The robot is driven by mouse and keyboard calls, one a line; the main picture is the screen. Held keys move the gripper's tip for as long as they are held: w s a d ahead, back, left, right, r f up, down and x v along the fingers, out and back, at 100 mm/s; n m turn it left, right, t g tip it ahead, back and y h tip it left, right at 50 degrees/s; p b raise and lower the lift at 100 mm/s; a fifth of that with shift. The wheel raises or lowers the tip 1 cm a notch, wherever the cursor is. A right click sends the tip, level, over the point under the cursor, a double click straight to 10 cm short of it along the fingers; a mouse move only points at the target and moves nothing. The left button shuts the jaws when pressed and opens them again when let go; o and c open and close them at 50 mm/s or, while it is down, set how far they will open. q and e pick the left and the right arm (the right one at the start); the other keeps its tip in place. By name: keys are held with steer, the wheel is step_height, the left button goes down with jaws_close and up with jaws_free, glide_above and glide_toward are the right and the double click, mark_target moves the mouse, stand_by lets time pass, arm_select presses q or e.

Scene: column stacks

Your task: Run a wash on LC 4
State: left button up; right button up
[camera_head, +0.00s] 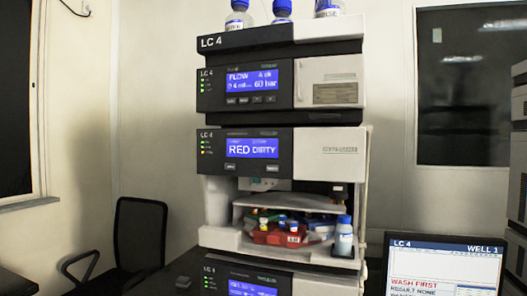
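The LC 4 column stack (281,40) stands in the middle of the view. Its upper module (243,85) has a blue display reading FLOW, ok and 60 bar. The module below (245,150) shows RED DIRTY on its display, with buttons under it. Beneath is an open bay holding a red tray (275,237) of small capped vials and a blue-capped bottle (343,237). A lower module's blue display (240,289) is partly cut off. A screen (443,266) at lower right is headed LC 4, WELL 1 and reads WASH FIRST, RESULT NONE. Neither gripper shows.
Several blue-capped bottles (283,10) stand on top of the stack. A black chair (138,238) is at left, with a dark table corner (15,284) in front of it.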

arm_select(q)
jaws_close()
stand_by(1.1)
